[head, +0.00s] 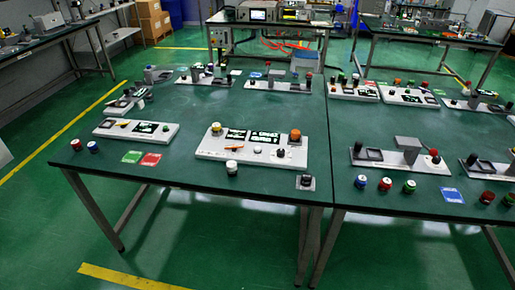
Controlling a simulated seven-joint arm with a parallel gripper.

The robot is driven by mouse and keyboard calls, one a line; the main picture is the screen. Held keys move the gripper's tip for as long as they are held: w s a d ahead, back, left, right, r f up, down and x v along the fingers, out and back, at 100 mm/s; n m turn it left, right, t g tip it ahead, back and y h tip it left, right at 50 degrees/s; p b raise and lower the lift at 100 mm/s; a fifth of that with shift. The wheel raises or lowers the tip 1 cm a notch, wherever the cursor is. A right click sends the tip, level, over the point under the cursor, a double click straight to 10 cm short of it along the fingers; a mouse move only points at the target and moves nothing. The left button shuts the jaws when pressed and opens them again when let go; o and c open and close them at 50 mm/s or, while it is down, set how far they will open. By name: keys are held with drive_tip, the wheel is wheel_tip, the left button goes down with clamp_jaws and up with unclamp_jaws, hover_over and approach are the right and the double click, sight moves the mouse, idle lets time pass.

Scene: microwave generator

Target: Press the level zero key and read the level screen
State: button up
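A white panel (210,150) stands near the front edge of the green table, left of the table joint. It carries a small dark screen (235,134) and a wider dark screen (265,137) with pale green characters, too small to read. An orange knob (295,134), a yellow knob (216,127), an orange lever and dark knobs are also on it. A smaller white panel (165,136) with one lit screen (146,127) lies to its left. I cannot tell which part is the level zero key or which screen is the level screen. My gripper is not in view.
A white-topped knob (231,167) and a black knob (306,181) stand in front of the panel. More panels line the table's back and right side. The table's middle is mostly clear.

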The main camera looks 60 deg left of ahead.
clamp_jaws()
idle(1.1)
